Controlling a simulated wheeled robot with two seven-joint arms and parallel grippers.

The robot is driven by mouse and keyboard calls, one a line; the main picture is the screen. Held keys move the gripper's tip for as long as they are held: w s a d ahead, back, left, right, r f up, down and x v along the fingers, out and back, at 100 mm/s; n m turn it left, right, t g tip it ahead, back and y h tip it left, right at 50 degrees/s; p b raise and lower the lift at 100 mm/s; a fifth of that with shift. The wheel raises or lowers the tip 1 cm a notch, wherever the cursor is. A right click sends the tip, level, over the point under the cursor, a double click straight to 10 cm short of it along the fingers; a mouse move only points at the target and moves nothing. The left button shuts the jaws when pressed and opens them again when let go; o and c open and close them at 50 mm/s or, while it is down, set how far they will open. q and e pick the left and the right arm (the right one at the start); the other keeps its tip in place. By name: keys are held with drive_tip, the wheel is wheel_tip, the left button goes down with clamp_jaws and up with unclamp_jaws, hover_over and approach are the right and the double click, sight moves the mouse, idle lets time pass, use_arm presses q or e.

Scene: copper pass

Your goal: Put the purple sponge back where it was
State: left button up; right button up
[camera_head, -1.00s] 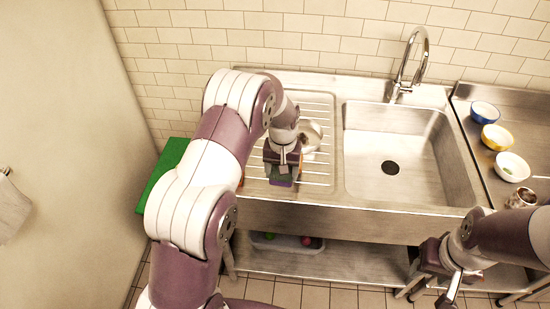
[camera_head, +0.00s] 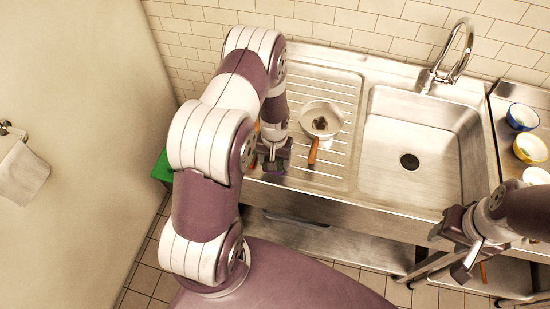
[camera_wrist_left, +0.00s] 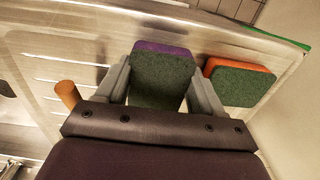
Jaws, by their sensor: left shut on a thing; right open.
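The purple sponge (camera_wrist_left: 160,68), with a dark green scouring face, sits between the fingers of my left gripper (camera_wrist_left: 163,95) in the left wrist view. The gripper is shut on it, over the left part of the ribbed steel drainboard (camera_head: 312,82). In the head view, my left gripper (camera_head: 272,168) is at the drainboard's front left, and the sponge cannot be made out there. An orange sponge (camera_wrist_left: 240,84) with a green face lies just right of the purple one in the wrist view, apart from it. My right gripper (camera_head: 452,250) is open and empty in front of the sink.
A pan (camera_head: 321,118) with a wooden handle (camera_head: 312,151) lies on the drainboard, right of my left gripper. The sink basin (camera_head: 412,130) is empty. Several bowls (camera_head: 530,148) stand on the right counter. A green object (camera_head: 162,170) shows left of the drainboard.

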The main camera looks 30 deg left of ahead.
use_arm(q)
drive_tip(key=shift+f, duration=0.55)
drive_tip(key=shift+s+a+f, duration=0.1)
drive_tip(key=shift+s+f, duration=0.05)
drive_tip(key=shift+f, duration=0.1)
drive_tip(key=shift+f+b, duration=0.3)
drive_tip(key=shift+f, duration=0.15)
drive_tip(key=o, duration=1)
drive_tip(key=shift+r, duration=0.1)
use_arm(e)
drive_tip(key=shift+s+r, duration=0.2)
drive_tip(key=shift+s, duration=0.05)
drive_tip(key=shift+a, duration=0.1)
